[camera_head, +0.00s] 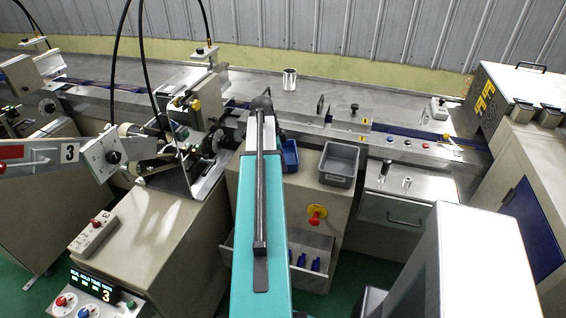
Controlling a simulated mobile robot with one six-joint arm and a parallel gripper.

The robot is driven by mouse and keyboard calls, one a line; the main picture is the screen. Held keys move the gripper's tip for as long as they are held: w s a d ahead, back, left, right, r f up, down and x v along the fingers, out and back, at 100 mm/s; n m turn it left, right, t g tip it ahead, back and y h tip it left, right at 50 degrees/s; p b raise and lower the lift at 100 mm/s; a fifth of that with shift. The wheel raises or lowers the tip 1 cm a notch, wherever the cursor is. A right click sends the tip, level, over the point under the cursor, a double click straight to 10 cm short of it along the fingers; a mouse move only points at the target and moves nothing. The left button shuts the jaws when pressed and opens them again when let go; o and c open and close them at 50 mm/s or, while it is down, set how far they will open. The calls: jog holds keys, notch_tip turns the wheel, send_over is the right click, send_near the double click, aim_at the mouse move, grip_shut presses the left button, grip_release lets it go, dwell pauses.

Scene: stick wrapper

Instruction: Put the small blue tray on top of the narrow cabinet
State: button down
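The small blue tray (290,156) shows just right of my teal arm, on top of a beige cabinet (308,196); its left part is hidden behind the arm. A larger grey bin (340,163) stands on the same cabinet, right of the blue tray. I cannot tell for certain which cabinet is the narrow one. My arm reaches forward over the cabinet and ends in a dark wrist part. My gripper's fingers are not visible, so I cannot see whether it touches the tray.
An open drawer (312,243) with blue items sticks out below. A red knob (316,215) is on the cabinet front. A steel drawer unit (394,208) stands to the right. A metal cup (289,79) stands on the machine bench behind. Machinery crowds the left.

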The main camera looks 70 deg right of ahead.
jog(key=shift+f, duration=0.15)
jog(key=c, duration=2)
grip_release()
jog(key=shift+c, duration=0.2)
jog(key=b+v, duration=0.3)
jog(key=v, duration=0.9)
